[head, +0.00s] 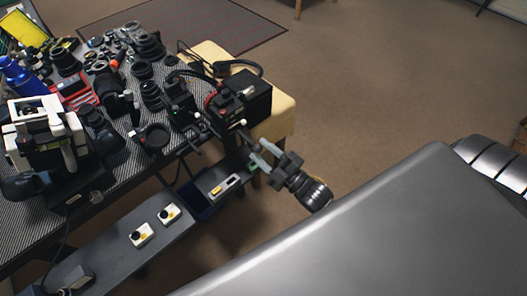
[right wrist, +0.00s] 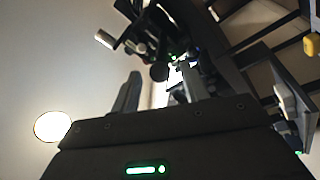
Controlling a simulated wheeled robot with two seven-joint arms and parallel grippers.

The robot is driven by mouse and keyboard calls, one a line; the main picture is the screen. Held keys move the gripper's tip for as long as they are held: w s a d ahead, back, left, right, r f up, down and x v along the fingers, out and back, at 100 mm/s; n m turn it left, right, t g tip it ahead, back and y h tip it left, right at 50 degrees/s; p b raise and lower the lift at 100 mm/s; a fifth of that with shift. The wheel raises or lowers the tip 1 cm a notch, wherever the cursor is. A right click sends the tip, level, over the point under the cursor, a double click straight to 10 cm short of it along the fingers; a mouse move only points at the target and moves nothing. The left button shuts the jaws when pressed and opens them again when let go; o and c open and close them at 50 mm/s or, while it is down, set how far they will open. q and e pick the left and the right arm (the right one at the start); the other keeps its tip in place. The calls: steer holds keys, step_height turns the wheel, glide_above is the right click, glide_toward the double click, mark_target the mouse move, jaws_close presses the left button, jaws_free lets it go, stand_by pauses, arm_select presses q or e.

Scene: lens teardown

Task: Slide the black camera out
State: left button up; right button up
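Several black camera bodies and lenses crowd the striped table top, and I cannot tell for sure which one is the black camera. A black camera-like body (head: 222,106) with a red detail is at the table's right corner, close beyond my right gripper. Another dark body (head: 180,104) stands to its left. My right gripper (head: 260,152) is off the table's front right corner, its two grey fingers apart. In the right wrist view my right gripper (right wrist: 160,75) also has its fingers apart, with dark blurred parts beyond and nothing clearly held. My left gripper does not show.
The striped table (head: 110,178) is crowded with lenses and tools. A white-and-black device (head: 48,128) stands at its left front. A grey rail (head: 120,262) with small switches runs along the front. A yellow stool (head: 283,122) is at the right. Open carpet lies further right.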

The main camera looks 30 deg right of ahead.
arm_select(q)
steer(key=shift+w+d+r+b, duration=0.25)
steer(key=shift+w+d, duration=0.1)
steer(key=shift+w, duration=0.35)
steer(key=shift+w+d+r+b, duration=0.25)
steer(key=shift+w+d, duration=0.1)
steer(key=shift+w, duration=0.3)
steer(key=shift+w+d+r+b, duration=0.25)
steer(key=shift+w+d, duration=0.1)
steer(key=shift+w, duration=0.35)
arm_select(e)
steer(key=v, duration=1)
steer(key=shift+s, duration=0.35)
steer(key=shift+d+f, duration=0.15)
